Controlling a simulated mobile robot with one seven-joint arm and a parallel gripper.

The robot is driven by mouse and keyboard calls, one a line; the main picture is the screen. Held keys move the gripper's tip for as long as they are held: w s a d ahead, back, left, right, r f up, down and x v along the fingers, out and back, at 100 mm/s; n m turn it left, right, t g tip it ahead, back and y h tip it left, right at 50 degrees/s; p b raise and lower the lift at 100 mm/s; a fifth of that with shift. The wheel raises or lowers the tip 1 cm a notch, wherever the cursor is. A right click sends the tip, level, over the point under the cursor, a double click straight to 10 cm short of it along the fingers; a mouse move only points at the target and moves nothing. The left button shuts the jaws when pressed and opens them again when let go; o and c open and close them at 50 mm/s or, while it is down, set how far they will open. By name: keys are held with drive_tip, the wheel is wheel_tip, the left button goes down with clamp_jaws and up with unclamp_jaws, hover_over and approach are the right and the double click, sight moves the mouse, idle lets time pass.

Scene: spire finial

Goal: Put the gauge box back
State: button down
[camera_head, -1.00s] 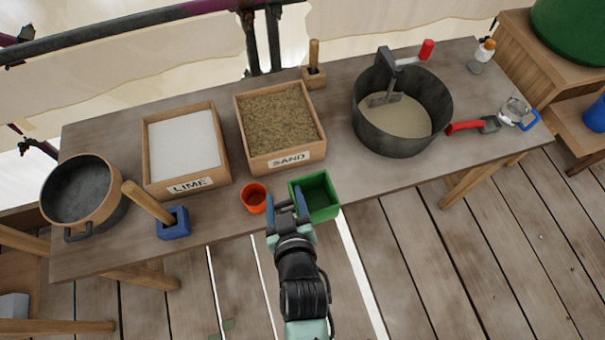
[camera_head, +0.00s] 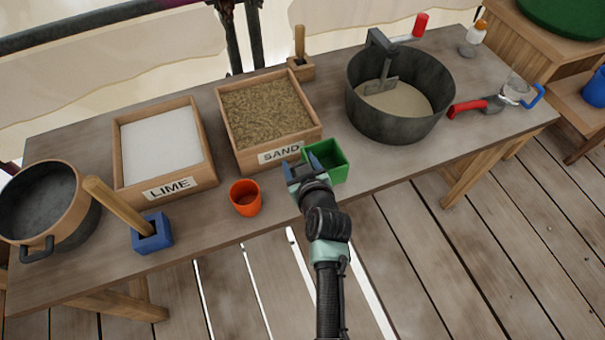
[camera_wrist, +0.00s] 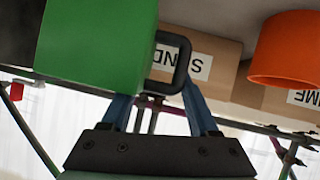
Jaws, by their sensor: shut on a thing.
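The gauge box is a green, open-topped box (camera_head: 326,160) by the front right corner of the sand tray (camera_head: 268,120). It looks empty. My gripper (camera_head: 304,168) is at its left side. In the wrist view, the green box (camera_wrist: 95,40) fills the upper left, and its dark loop handle (camera_wrist: 183,62) sits between my blue fingers (camera_wrist: 165,98). My gripper is shut on this handle. The box looks upright and seems held above the table's front part. I cannot tell the gap beneath it.
An orange cup (camera_head: 245,198) stands just left of my gripper. The lime tray (camera_head: 160,155), a blue block with a wooden handle (camera_head: 152,233) and a pot (camera_head: 45,210) are further left. A large dark bucket (camera_head: 400,95) stands close on the right.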

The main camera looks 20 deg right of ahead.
drive_tip(key=shift+f+b, duration=0.45)
drive_tip(key=shift+f, duration=1.55)
drive_tip(key=shift+f, duration=0.1)
drive_tip(key=shift+c, duration=0.7)
unclamp_jaws()
